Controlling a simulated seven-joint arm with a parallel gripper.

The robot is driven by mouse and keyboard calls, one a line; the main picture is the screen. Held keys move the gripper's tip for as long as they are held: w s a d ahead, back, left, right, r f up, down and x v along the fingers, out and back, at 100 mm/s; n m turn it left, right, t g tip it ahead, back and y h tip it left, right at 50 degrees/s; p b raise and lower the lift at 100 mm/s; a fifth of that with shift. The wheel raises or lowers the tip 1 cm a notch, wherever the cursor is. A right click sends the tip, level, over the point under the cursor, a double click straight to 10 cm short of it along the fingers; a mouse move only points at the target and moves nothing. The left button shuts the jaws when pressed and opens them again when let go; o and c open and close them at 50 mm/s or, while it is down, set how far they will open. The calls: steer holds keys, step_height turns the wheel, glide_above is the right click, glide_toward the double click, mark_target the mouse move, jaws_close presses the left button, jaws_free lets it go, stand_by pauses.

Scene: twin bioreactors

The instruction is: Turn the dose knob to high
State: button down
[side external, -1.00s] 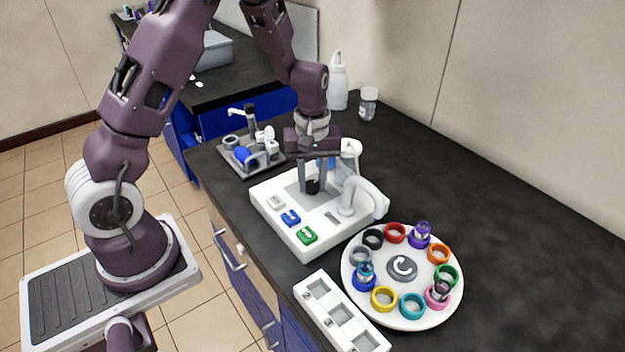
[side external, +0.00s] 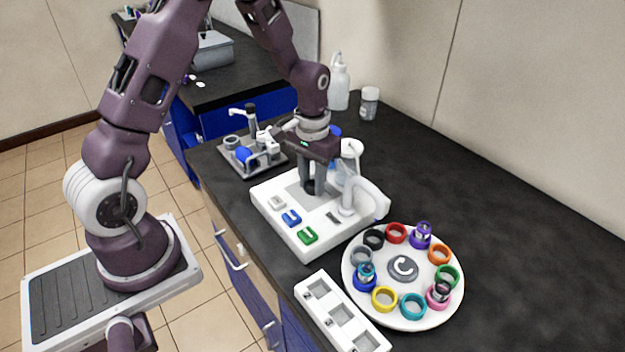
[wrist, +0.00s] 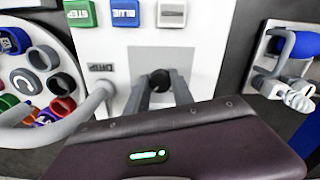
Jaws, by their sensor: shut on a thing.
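The dose knob (wrist: 160,80) is a small black round knob on the grey plate of the white console (side external: 277,228). In the side view my gripper (side external: 313,190) points straight down at the console, its fingers around the knob and largely hiding it. In the wrist view the two fingers (wrist: 158,90) lie on either side of the knob, shut on it. The pointer and any low or high marks on the knob cannot be read.
Grey, blue (side external: 291,217) and green (side external: 307,235) buttons sit on the console's front. A white curved spout (side external: 368,190) stands close right of my gripper. A round carousel with coloured rings (side external: 402,315) and a white tray (side external: 322,318) lie nearer. A grey fixture (side external: 232,160) stands behind left.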

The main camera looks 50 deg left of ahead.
mark_target(312, 183)
steer(key=shift+m, duration=0.4)
steer(key=c, duration=1.1)
jaws_free()
step_height(312, 183, up, 7)
steer(key=shift+r, duration=0.1)
